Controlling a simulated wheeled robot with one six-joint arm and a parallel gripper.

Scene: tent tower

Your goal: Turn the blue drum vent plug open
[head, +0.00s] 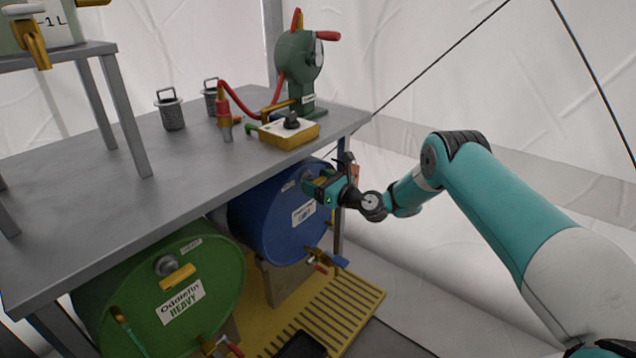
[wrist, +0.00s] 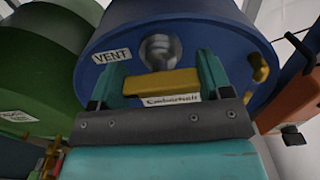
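The blue drum (head: 272,228) lies on its side under the bench, its round end facing out. Its vent plug shows in the wrist view as a grey, ridged round knob (wrist: 160,50), right of a white VENT label (wrist: 111,55). A yellow bar (wrist: 160,83) lies level just below the knob. My gripper (head: 318,184) is at the upper part of the drum's end and hides much of the plug in the head view. In the wrist view its fingers (wrist: 160,78) stand wide apart, one near each end of the yellow bar. I cannot tell whether they touch it.
A green drum (head: 205,290) with its own plug and yellow bar lies to the left. A tap (head: 322,262) sticks out low on the blue drum above a yellow slatted tray (head: 335,318). The bench top (head: 110,190) overhangs both drums. The floor at right is clear.

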